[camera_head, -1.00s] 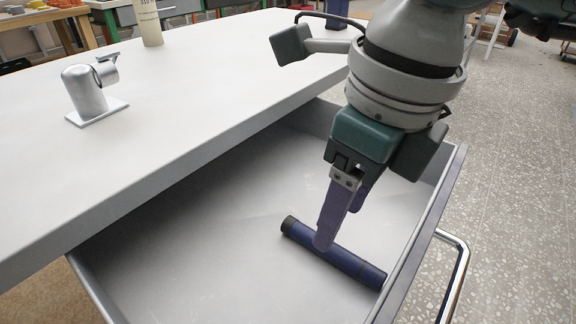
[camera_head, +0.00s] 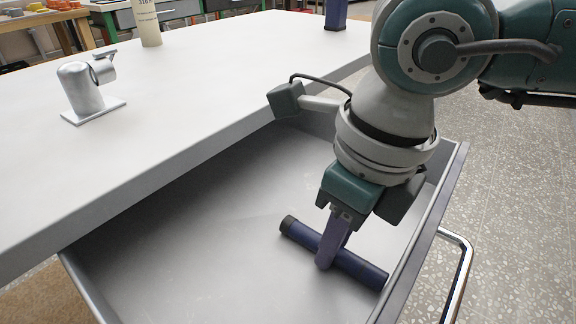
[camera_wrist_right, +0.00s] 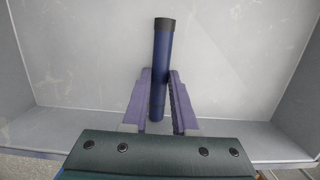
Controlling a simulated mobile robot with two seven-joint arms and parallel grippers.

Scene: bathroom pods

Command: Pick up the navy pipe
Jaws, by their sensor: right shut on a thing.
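The navy pipe (camera_head: 358,268) lies in the open drawer, slanting from the upper left to the lower right near the drawer's right side. It has black ends. My right gripper (camera_head: 326,262) reaches down into the drawer with its purple fingers around the middle of the pipe. In the right wrist view the pipe (camera_wrist_right: 161,62) stands between the two fingers of my right gripper (camera_wrist_right: 160,88), which are shut on it. The pipe appears to be still at the drawer floor. My left gripper is out of view.
The grey drawer (camera_head: 190,240) is otherwise empty; its chrome handle (camera_head: 462,270) is at the right. The white counter (camera_head: 200,90) overhangs the drawer's back left. A metal fixture (camera_head: 84,92), a cream bottle (camera_head: 147,22) and a dark blue object (camera_head: 336,14) stand on the counter.

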